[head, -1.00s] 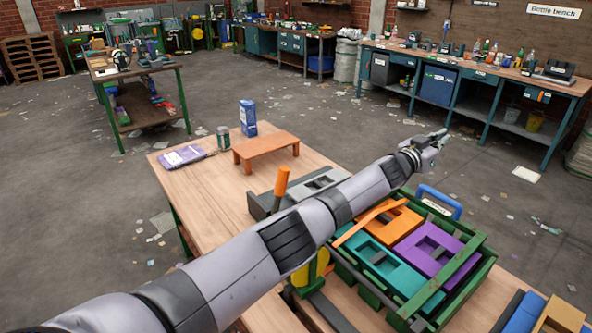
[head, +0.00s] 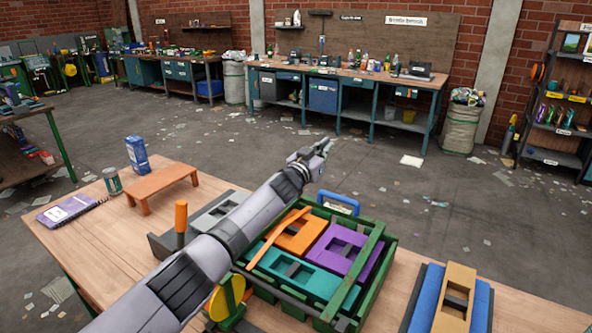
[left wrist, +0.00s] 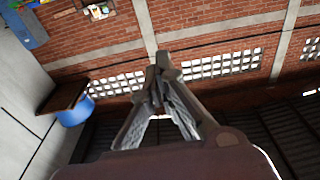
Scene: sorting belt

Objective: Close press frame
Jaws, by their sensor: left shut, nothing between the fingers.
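My left arm reaches across the table in the head view. Its gripper (head: 322,149) is shut and empty, raised above the far side of the green crate (head: 378,275). The left wrist view shows the shut fingers (left wrist: 158,85) against a brick wall, with nothing between them. A grey press-like device (head: 215,212) with an upright orange handle (head: 181,222) stands left of the crate, partly hidden by my arm. I cannot tell whether its frame is open or shut. My right gripper is not in view.
The crate holds orange (head: 300,236), purple (head: 345,250) and teal (head: 312,281) blocks. A blue handle (head: 338,203) stands at its far side. A blue and tan block (head: 455,298) lies to the right. A small orange bench (head: 162,182) stands at the left.

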